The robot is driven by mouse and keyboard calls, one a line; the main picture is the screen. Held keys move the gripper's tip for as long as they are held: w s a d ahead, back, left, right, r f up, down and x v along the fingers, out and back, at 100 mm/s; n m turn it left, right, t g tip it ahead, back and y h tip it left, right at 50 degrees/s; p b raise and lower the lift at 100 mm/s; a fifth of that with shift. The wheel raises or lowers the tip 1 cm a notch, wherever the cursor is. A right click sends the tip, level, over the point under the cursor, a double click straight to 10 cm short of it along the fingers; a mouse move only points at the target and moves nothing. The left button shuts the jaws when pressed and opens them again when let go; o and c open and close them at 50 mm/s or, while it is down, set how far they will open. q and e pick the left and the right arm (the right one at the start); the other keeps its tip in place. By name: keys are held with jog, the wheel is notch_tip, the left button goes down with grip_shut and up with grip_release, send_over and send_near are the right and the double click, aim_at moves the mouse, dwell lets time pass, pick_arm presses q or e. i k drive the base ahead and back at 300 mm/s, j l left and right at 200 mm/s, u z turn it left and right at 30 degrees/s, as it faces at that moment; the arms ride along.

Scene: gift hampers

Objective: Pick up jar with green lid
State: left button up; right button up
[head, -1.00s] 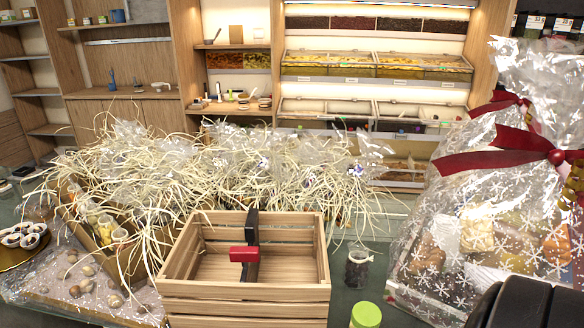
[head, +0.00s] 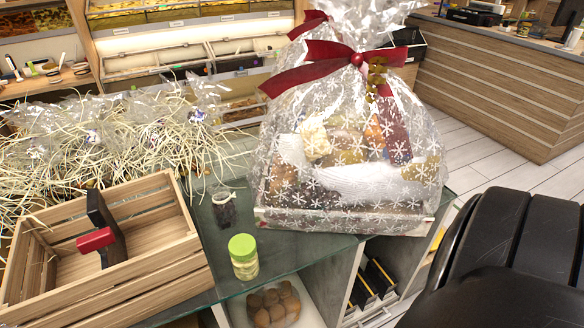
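The jar with the green lid (head: 243,257) stands upright near the front edge of the glass counter (head: 215,296). It is a small clear jar with pale yellowish contents. It stands just right of the wooden crate (head: 168,262) and in front of a small dark jar (head: 225,209). Nothing holds it or covers it. Neither of my grippers shows in the head view. A black rounded part at the bottom right looks like part of my own right arm.
A wrapped gift hamper (head: 345,165) with a red bow stands right of the jar. The crate holds a black upright piece with a red block (head: 97,240). Straw-filled bags (head: 110,140) lie behind. Below the glass are shelves with round brown items (head: 274,306).

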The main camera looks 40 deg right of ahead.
aim_at(243, 257)
jog(key=z, duration=1.05)
